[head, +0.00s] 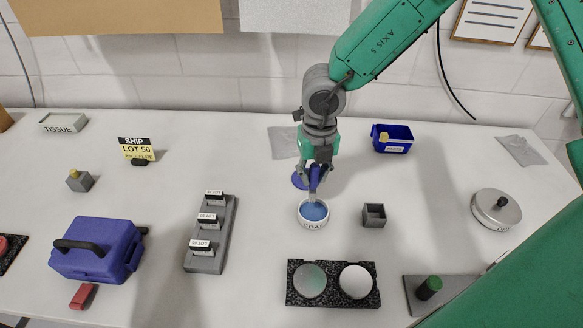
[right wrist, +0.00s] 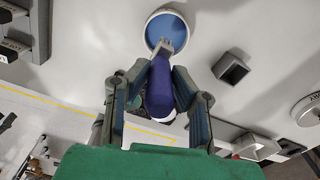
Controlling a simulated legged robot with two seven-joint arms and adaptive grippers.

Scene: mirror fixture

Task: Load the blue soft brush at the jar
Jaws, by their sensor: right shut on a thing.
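The jar (head: 313,224) is a low white round pot labelled COAT, with blue content, near the middle of the table. It also shows at the top of the right wrist view (right wrist: 149,31). My right gripper (head: 316,177) is shut on the blue soft brush (right wrist: 160,88), just behind the jar in the head view. The brush has a dark blue handle and a grey neck that overlaps the jar's rim in the right wrist view. Whether its tip touches the blue content cannot be told. My left gripper is not in view.
A small grey square cup (head: 374,215) stands right of the jar. A black plate with two round mirrors (head: 311,280) lies in front. A grey labelled rack (head: 206,262) is at left, a blue bin (head: 391,138) behind right, and a lidded metal pot (head: 496,211) at right.

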